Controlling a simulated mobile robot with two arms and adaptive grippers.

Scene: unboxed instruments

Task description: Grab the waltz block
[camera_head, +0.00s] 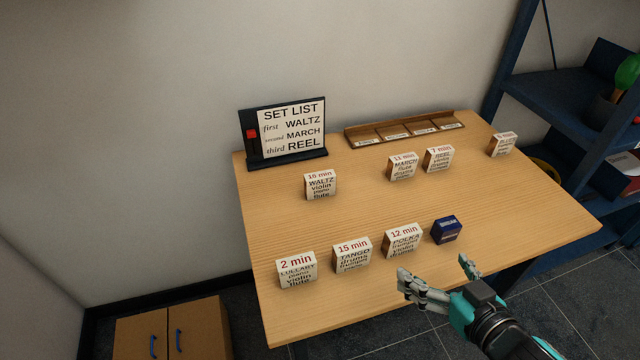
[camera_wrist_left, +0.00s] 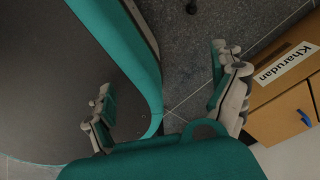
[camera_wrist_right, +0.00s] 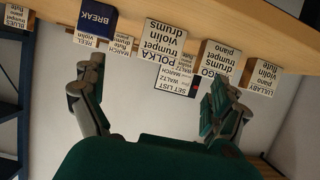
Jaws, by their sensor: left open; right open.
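The waltz block (camera_head: 321,185) is a white block lettered "16 min WALTZ violin piano flute". It stands on the left half of the wooden table (camera_head: 450,200), in front of the set list sign (camera_head: 291,131). My right gripper (camera_head: 436,274) is open and empty at the table's front edge, well to the front right of the waltz block. In the right wrist view the open right gripper (camera_wrist_right: 155,105) has the polka block (camera_wrist_right: 163,42) beyond its fingers. My left gripper (camera_wrist_left: 165,95) is open and empty in the left wrist view, away from the table.
Lullaby (camera_head: 296,271), tango (camera_head: 352,254) and polka blocks stand along the front, beside a dark blue block (camera_head: 446,229). March (camera_head: 402,167) and reel (camera_head: 439,158) blocks stand behind, another (camera_head: 502,144) far right. A slotted wooden rack (camera_head: 405,129) lies at the back.

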